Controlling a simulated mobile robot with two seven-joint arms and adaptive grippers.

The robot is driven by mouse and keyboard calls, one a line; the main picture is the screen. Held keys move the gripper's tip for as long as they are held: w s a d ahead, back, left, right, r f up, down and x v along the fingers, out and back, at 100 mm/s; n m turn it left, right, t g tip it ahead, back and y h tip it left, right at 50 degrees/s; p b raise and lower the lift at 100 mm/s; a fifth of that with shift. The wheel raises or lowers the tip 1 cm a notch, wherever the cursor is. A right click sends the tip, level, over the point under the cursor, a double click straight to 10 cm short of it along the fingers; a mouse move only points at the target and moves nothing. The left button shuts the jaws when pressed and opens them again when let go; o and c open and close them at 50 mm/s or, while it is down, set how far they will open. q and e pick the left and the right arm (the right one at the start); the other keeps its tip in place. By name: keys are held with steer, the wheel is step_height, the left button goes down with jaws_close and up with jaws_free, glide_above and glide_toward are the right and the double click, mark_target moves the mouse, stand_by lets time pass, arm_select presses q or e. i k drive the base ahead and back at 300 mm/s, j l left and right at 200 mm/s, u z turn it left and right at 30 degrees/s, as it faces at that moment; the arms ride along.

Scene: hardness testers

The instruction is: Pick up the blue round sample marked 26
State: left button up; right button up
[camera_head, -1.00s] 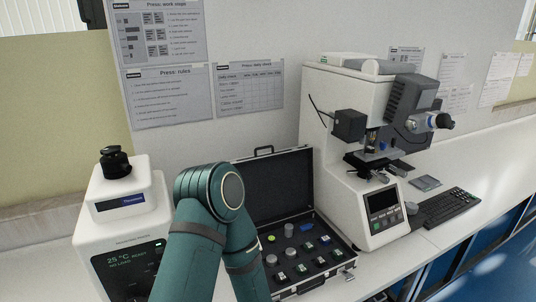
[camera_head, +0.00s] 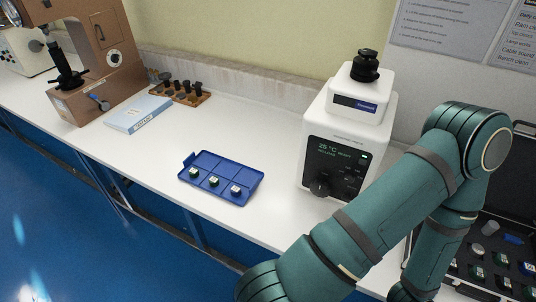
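The open black case (camera_head: 523,160) is cut off at the right edge and partly hidden behind my green arm. It holds several small samples in its dark foam, among them a blue piece (camera_head: 513,239) and a grey cylinder (camera_head: 490,228). A blue tray (camera_head: 249,178) on the bench holds three small samples, two with green (camera_head: 194,173) (camera_head: 214,181) and one bluish-white (camera_head: 236,190). No mark 26 is readable on any piece, so I cannot tell which one is the named sample. Neither gripper shows; only arm links are in view.
A white device (camera_head: 340,130) with a display and black knob stands between tray and case. A brown tester (camera_head: 100,50), a blue-white booklet (camera_head: 138,115) and a wooden rack (camera_head: 180,92) of dark pieces stand left. The white bench around the tray is clear.

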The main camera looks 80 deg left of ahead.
mark_target(236, 189)
steer(key=u, duration=3.15)
